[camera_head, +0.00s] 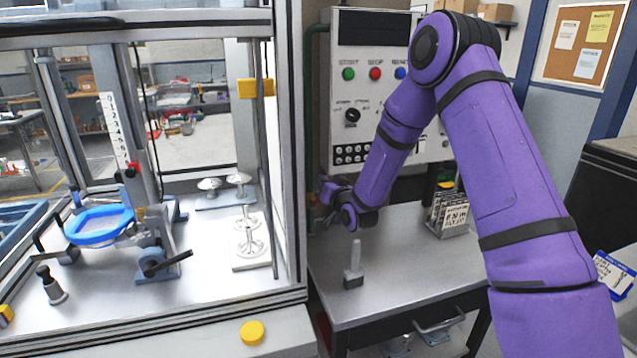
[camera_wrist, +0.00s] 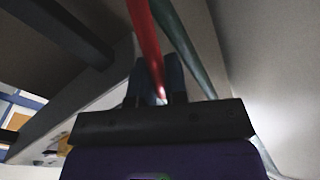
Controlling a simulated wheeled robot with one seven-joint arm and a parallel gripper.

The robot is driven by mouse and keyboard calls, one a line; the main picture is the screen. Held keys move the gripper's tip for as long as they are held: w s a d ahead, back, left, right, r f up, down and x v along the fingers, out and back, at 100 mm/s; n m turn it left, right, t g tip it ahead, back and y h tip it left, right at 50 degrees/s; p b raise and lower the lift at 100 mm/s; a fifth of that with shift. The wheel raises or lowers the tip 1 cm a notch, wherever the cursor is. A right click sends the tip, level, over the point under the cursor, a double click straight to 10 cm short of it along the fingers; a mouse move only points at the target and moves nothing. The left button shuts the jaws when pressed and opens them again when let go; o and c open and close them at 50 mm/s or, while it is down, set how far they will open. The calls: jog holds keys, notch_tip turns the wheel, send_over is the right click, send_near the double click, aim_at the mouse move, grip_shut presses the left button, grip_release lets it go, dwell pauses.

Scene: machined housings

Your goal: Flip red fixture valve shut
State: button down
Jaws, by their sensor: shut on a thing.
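The red valve handle (camera_wrist: 146,40) shows in the wrist view as a long red bar running from the top edge down between my fingers. My gripper (camera_wrist: 158,86) is shut on its lower end. A green pipe (camera_wrist: 190,50) runs close behind the handle on the right. In the head view my gripper (camera_head: 326,193) is beside the enclosure's right post, at the left end of my purple arm. I cannot make out the red handle in the head view. The valve body is hidden, so I cannot tell the valve's setting.
A framed enclosure (camera_head: 291,150) stands left of my gripper, with a blue ring fixture (camera_head: 100,226) inside. A control panel (camera_head: 372,75) is behind my arm. The steel table (camera_head: 400,265) holds a grey upright part (camera_head: 354,266) and a card rack (camera_head: 447,214).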

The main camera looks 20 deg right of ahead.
jog(key=d+f+m+t+h, duration=0.1)
jog(key=d+f+m, duration=0.4)
jog(key=m, duration=0.7)
jog(key=shift+f+t+h, duration=0.3)
jog(key=shift+f+h, duration=0.2)
jog(key=shift+h, duration=0.1)
jog(key=shift+d, duration=0.1)
jog(key=c, duration=1.2)
grip_release()
jog(key=shift+o, duration=0.2)
